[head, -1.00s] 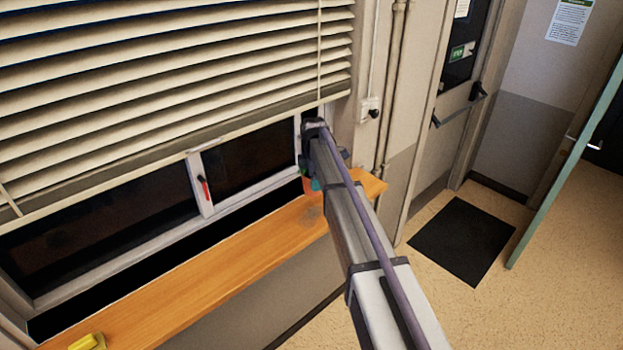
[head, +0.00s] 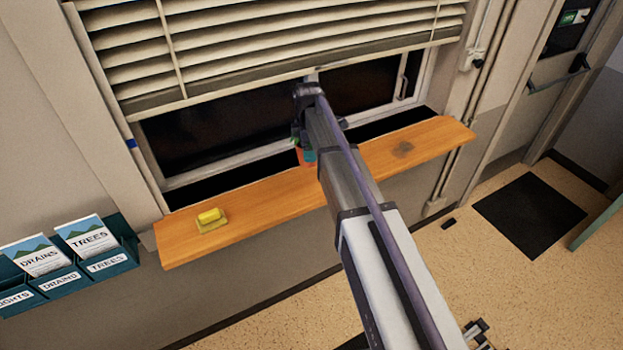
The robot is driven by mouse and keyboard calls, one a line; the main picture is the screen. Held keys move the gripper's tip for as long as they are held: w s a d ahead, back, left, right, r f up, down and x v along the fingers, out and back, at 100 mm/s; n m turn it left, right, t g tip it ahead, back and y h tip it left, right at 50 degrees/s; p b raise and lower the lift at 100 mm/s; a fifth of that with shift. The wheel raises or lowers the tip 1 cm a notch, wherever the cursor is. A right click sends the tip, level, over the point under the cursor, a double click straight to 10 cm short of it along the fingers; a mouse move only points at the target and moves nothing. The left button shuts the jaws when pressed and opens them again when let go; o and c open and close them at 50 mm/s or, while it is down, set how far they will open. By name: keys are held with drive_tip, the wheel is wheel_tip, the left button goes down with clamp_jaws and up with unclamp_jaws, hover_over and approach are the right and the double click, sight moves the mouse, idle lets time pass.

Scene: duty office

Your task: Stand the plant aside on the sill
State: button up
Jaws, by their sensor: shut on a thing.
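The wooden sill (head: 245,207) runs under the window. My arm reaches out over it, and my gripper (head: 304,148) is at its end near the middle of the sill, close to the window. The gripper is shut on the plant, which is mostly hidden behind the arm. Only a bit of dark green (head: 295,136) and an orange-red patch, apparently its pot (head: 302,157), show at the gripper's left side. I cannot tell whether the pot touches the sill.
The blind (head: 280,40) hangs low above the gripper. Teal leaflet racks (head: 105,262) are on the left wall.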

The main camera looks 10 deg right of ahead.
drive_tip(key=f+b, duration=0.6)
drive_tip(key=shift+w+d+f+b, duration=0.1)
drive_tip(key=shift+d+f+b, duration=0.2)
drive_tip(key=shift+d, duration=0.05)
wheel_tip(320, 180, down, 4)
drive_tip(key=b, duration=0.4)
drive_tip(key=shift+r+p, duration=0.3)
drive_tip(key=shift+c, duration=0.5)
drive_tip(key=shift+f, duration=0.25)
drive_tip(key=o, duration=1.2)
drive_tip(key=shift+c, duration=0.2)
